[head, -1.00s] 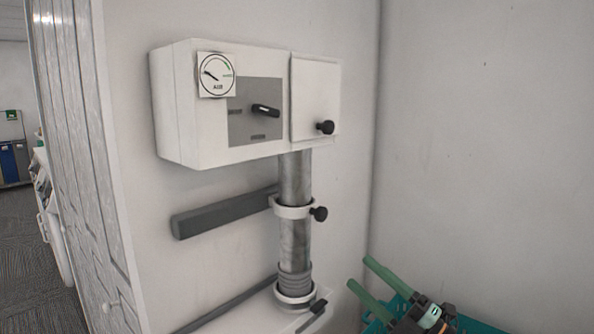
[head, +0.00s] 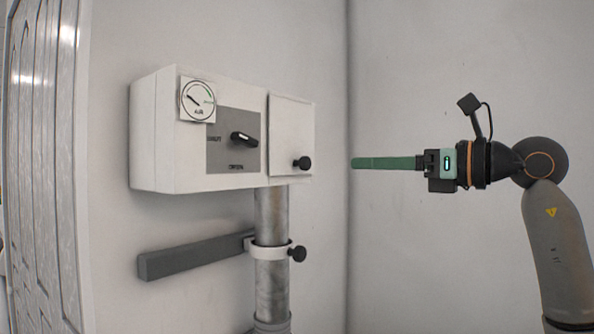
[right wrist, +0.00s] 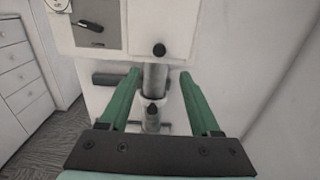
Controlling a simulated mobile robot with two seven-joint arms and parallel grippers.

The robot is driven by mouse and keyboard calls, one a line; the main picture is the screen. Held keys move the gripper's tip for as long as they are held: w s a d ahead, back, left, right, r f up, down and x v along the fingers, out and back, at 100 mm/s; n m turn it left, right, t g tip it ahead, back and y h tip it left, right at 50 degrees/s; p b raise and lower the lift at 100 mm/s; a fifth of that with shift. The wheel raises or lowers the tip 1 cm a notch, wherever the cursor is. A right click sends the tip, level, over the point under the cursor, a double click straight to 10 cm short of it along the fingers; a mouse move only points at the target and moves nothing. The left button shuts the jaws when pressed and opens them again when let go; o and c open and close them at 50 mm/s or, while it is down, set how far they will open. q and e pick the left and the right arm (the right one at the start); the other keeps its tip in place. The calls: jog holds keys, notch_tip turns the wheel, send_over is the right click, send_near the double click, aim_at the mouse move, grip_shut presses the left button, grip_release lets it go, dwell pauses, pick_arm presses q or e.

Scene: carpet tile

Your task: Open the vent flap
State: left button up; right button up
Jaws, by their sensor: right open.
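The vent flap (head: 289,128) is a square white panel on the right part of the front of a white wall box (head: 153,130). It looks shut, with a black knob (head: 302,163) at its lower right. The knob also shows in the right wrist view (right wrist: 159,50), above and between the fingers. My right gripper (head: 354,163) is to the right of the flap, level with the knob and apart from it. Its two green fingers are spread with nothing between them in the right wrist view (right wrist: 158,75). My left gripper is out of view.
A gauge (head: 197,100) and a grey plate with a black handle (head: 243,139) are left of the flap. A dark grey bar (head: 190,258) is on the wall. A blank wall is at the right.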

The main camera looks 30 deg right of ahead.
aim_at(308, 164)
jog(key=p+x, duration=0.2)
jog(key=x, duration=1)
jog(key=shift+w+a, duration=0.15)
grip_shut()
dwell(1.0)
